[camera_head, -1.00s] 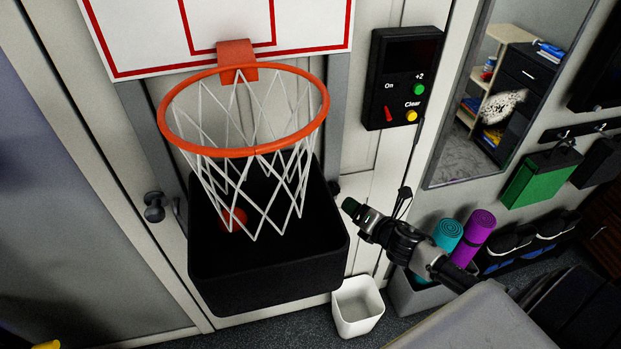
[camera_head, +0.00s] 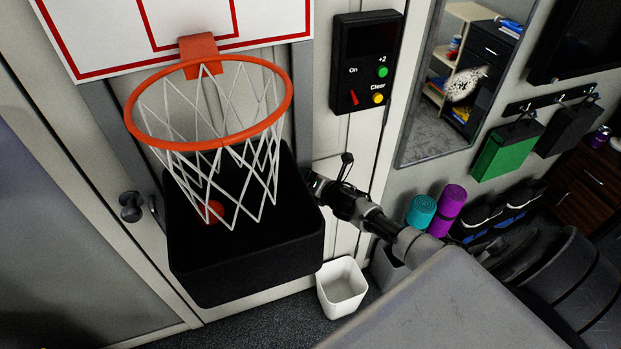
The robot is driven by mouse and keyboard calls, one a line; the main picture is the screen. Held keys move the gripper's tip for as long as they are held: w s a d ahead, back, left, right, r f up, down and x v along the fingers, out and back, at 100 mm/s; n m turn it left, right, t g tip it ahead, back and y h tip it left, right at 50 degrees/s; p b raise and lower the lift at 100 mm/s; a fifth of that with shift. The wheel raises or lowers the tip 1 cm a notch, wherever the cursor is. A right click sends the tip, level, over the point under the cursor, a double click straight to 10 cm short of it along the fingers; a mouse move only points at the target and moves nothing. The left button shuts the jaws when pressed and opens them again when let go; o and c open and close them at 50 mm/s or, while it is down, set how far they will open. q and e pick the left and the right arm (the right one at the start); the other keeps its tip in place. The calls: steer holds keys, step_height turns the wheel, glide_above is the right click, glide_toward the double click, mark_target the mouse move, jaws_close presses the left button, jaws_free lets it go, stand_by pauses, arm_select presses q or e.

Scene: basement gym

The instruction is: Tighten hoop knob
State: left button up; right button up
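The basketball hoop (camera_head: 208,143) has an orange rim and white net and is fixed to a white backboard (camera_head: 97,35). A dark round knob (camera_head: 131,206) sticks out at the left of the frame below the hoop. My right gripper (camera_head: 314,186) is at the right edge of the black bin under the net, by the right upright. Its fingertips are small and partly lost against the bin, so I cannot tell whether they are open or touching anything. Any knob on that side is hidden behind the gripper. My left gripper is not in view.
A scoreboard box (camera_head: 368,62) hangs at the right of the hoop. A white basket (camera_head: 342,287) stands on the floor, with rolled mats (camera_head: 447,210) beyond it. A mirror (camera_head: 455,90) hangs on the wall.

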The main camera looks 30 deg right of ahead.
steer(key=shift+c, duration=0.3)
steer(key=c, duration=0.9)
steer(key=m+t+b, duration=0.2)
steer(key=m+b, duration=0.3)
steer(key=m+t+b, duration=0.2)
steer(key=m+b, duration=0.2)
steer(key=m, duration=0.2)
steer(key=f+m+t+b, duration=0.1)
steer(key=m+t+b, duration=0.1)
steer(key=m+b, duration=0.3)
steer(key=shift+m+b, duration=0.3)
steer(key=shift+m, duration=0.1)
steer(key=shift+r+m, duration=0.1)
steer(key=shift+m, duration=0.2)
steer(key=o, duration=1)
steer(key=shift+c, duration=0.2)
steer(key=shift+s, duration=0.1)
